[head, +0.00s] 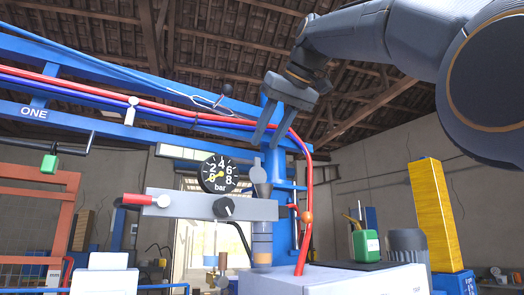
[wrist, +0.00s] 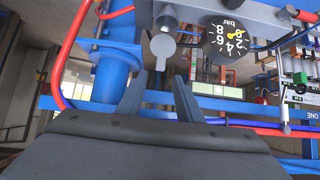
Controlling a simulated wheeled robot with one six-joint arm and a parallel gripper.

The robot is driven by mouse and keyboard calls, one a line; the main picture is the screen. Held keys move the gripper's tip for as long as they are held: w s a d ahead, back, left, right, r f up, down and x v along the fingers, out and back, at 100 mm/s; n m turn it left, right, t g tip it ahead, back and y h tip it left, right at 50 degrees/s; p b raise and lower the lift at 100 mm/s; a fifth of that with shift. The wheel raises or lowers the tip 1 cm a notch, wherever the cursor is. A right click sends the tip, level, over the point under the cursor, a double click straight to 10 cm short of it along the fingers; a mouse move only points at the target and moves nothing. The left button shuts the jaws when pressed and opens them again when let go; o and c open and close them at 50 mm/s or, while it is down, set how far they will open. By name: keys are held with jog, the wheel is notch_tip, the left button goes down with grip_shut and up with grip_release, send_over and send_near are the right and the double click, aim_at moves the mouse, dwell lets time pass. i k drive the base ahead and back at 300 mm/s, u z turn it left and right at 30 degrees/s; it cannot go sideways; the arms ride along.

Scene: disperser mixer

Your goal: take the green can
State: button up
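The green can (head: 366,244) stands upright on a dark pad on top of the light grey machine housing, right of the red hose. It has a white label and a yellowish spout. I cannot make it out in the wrist view. My gripper (head: 266,143) is up and left of the can, in front of the blue column, with its two fingers apart and nothing between them. In the wrist view the two fingers (wrist: 157,88) are also apart and empty.
A pressure gauge (head: 220,174) and a grey control bar with a red handle (head: 133,200) are below left of my gripper. A red hose (head: 309,190) runs down between gripper and can. A dark grey cylinder (head: 407,243) and a yellow block (head: 434,215) stand right of the can.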

aim_at(365, 241)
jog(key=k, duration=1)
